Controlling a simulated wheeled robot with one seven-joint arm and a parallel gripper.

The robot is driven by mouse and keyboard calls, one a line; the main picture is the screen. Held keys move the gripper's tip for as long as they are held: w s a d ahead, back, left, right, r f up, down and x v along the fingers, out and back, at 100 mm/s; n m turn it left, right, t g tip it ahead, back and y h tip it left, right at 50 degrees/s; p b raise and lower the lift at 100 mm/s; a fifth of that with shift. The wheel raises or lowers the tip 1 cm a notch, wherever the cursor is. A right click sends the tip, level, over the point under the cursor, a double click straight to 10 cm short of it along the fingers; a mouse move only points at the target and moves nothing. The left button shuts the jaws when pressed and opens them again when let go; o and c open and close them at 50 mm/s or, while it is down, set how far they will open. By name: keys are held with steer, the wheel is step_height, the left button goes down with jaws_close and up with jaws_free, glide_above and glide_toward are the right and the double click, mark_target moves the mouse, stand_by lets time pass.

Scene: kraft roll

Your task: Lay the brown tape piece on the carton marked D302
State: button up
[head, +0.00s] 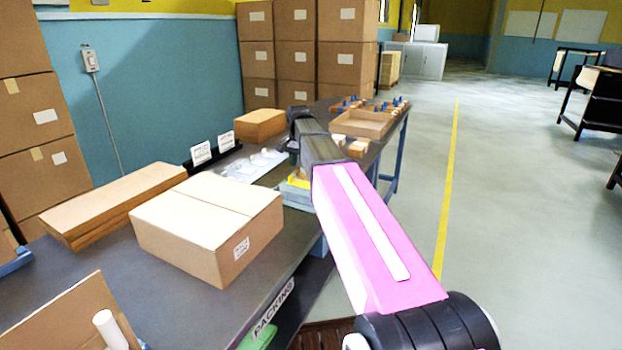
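A closed tan carton (190,222) sits on the dark packing table, with a seam across its top. A white label is on its front right face, but its print is too small to read as D302. My arm reaches past the carton's right side toward the table's far part. My gripper (295,143) is at the arm's dark far end, beyond the carton and apart from it. Its fingers are mostly hidden and too small to tell open from shut. I cannot make out the brown tape piece.
The packing table (205,310) also holds flat cardboard (120,200), a small brown box (260,125), a black holder with white cards (202,152) and a wooden tray (365,124). An open flap and white roll (110,328) are near front left.

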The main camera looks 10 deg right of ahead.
step_height(320, 180, down, 3)
steer(key=shift+r, duration=0.2)
jaws_close()
